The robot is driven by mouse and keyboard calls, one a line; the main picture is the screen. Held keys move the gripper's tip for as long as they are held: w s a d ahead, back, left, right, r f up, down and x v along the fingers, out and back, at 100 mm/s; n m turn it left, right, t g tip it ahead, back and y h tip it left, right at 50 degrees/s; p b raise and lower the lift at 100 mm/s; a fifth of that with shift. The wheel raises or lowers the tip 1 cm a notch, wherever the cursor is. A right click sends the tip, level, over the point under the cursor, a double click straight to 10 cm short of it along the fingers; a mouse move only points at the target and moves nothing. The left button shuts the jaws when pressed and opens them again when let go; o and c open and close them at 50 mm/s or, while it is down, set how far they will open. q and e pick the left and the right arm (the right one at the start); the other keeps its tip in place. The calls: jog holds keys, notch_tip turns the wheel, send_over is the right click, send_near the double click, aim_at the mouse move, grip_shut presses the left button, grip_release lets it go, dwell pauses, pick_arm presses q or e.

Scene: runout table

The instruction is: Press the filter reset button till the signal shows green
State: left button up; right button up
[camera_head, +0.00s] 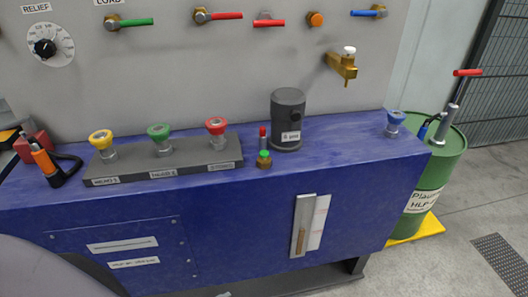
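A dark grey cylindrical canister (287,120) with a small white label stands on the blue bench top, against the grey panel. It may be the filter; its label is too small to read. Just left of its foot stands a small brass-based fitting (264,163). The fitting has a green band (264,154) above the brass and a red upright part (262,136) on top, so both red and green show. I cannot tell which part is the reset button. Neither of my grippers is in view, and nothing touches the canister or the fitting.
A dark block (205,164) left of the fitting carries yellow, green and red knobs. Coloured levers and a brass tap (342,66) project from the panel. A blue-topped fitting (394,123) stands at the bench's right end, beside a green drum (438,175).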

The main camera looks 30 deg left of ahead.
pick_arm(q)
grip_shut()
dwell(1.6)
